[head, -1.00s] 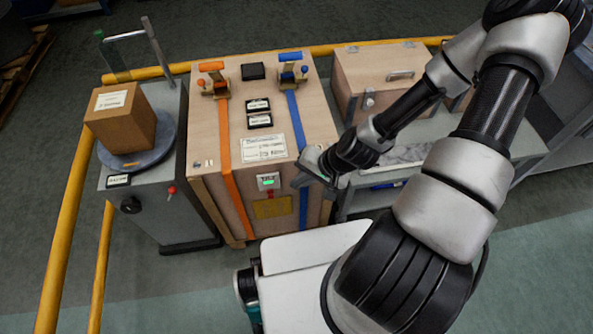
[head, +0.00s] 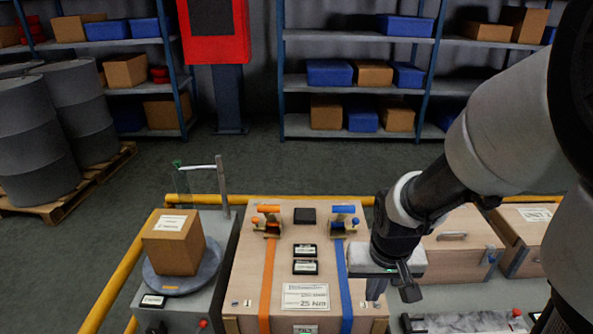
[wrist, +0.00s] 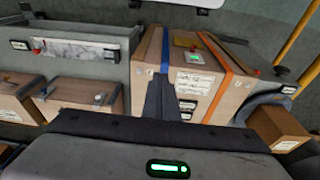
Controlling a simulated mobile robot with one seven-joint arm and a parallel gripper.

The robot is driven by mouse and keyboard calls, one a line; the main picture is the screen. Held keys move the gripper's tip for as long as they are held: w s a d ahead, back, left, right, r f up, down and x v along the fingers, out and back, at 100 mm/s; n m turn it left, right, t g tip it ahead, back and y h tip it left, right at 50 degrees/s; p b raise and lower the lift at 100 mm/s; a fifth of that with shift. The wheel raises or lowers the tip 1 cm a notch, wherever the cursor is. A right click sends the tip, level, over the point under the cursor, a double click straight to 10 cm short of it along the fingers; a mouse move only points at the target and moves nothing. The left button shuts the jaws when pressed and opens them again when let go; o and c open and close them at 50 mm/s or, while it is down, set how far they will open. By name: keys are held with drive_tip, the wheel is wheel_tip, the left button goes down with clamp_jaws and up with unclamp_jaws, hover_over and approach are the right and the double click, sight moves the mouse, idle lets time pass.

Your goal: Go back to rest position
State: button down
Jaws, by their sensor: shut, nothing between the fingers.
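My gripper (head: 392,288) hangs at the end of my arm in the head view, just right of the large wooden crate (head: 250,262) with the orange and blue straps. It is shut and empty. Its dark fingers (wrist: 163,100) show at the middle of the wrist view, in front of the crate, which also shows there (wrist: 147,58). The gripper overlaps the crate's right edge in the head view; I see no clear contact. My forearm crosses the right side of the head view and hides part of the smaller wooden box (head: 462,262) behind it.
A cardboard box (head: 174,247) sits on a round turntable (head: 160,285) at left. A yellow rail (head: 105,290) runs around the station. Shelves (head: 355,40), grey drums (head: 30,135) and a red panel (head: 212,45) stand behind. Open floor (head: 300,165) lies between rail and shelves.

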drive_tip(key=s+r+t+p, duration=0.1)
drive_tip(key=s+r+p, duration=0.2)
drive_tip(key=r, duration=0.7)
drive_tip(key=s+r+t+p, duration=0.1)
drive_tip(key=s+r+p, duration=0.1)
drive_tip(key=r+p, duration=0.4)
drive_tip(key=s+a+r+t+p, duration=0.1)
drive_tip(key=s+r+p, duration=0.2)
drive_tip(key=r, duration=1.3)
drive_tip(key=shift+s+n+p, duration=0.3)
drive_tip(key=shift+n+p, duration=0.1)
drive_tip(key=shift+p, duration=0.55)
